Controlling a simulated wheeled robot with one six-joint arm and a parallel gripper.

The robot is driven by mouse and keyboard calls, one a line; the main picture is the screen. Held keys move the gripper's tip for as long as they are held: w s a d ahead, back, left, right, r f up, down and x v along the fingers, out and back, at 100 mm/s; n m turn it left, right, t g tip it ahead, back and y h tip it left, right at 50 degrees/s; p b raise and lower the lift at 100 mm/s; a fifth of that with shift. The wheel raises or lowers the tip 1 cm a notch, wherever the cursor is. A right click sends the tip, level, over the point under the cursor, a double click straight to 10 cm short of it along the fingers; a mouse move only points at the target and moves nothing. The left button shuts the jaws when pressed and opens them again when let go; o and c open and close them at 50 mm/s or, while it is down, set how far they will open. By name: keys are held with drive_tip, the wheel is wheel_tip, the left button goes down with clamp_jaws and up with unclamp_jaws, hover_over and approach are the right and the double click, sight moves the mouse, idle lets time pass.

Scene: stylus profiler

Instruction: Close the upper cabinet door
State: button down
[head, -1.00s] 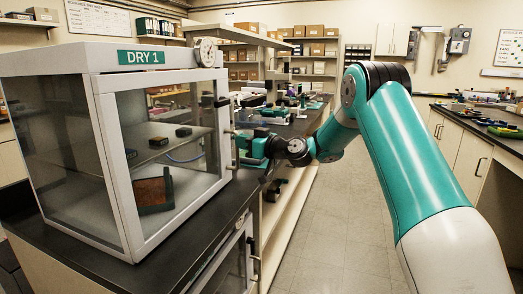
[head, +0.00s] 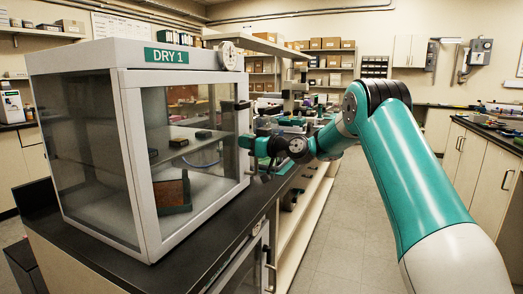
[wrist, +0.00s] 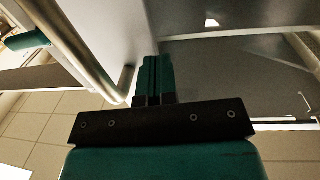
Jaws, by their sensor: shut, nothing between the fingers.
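The upper cabinet (head: 95,55) is a white, glass-sided box marked DRY 1 on the bench at left in the head view. Its glazed door (head: 133,165) has a white frame and looks flush or nearly flush with the front; I cannot tell whether a small gap remains. My gripper (head: 252,145) is at the door's right edge, by the handle. In the wrist view my gripper (wrist: 154,72) has its teal fingers together and empty, beside the pale door panel (wrist: 105,30) and its metal bar handle (wrist: 70,45). Contact is unclear.
A brown block (head: 172,192) and small dark items sit inside the cabinet. The black bench top (head: 185,270) has a lower cabinet handle (head: 270,278) beneath its edge. The cluttered bench continues behind my gripper. The aisle floor (head: 330,250) is clear.

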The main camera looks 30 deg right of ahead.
drive_tip(key=w+d+b+v, duration=0.1)
drive_tip(key=d+b+v, duration=0.15)
drive_tip(key=v, duration=1.15)
drive_tip(key=s+a+r+n+g+p, duration=0.1)
drive_tip(key=s+a+g+p, duration=0.2)
drive_tip(key=a, duration=0.6)
drive_tip(key=s+a+r+g+p, duration=0.1)
drive_tip(key=s+a+g, duration=0.25)
drive_tip(key=a, duration=0.45)
drive_tip(key=s+a+r+n+g+p, duration=0.1)
drive_tip(key=s+a+g, duration=0.3)
drive_tip(key=a, duration=0.5)
drive_tip(key=s+a+f+g+h+p, duration=0.1)
drive_tip(key=s+a+g+h+p, duration=0.1)
drive_tip(key=s, duration=1.1)
drive_tip(key=s+a+f+m+g+h+p, duration=0.1)
drive_tip(key=s+a+g+h+p, duration=0.1)
drive_tip(key=s, duration=1.1)
drive_tip(key=shift+a+g+h+p, duration=0.3)
drive_tip(key=shift+g+p, duration=0.3)
drive_tip(key=shift+g, duration=0.05)
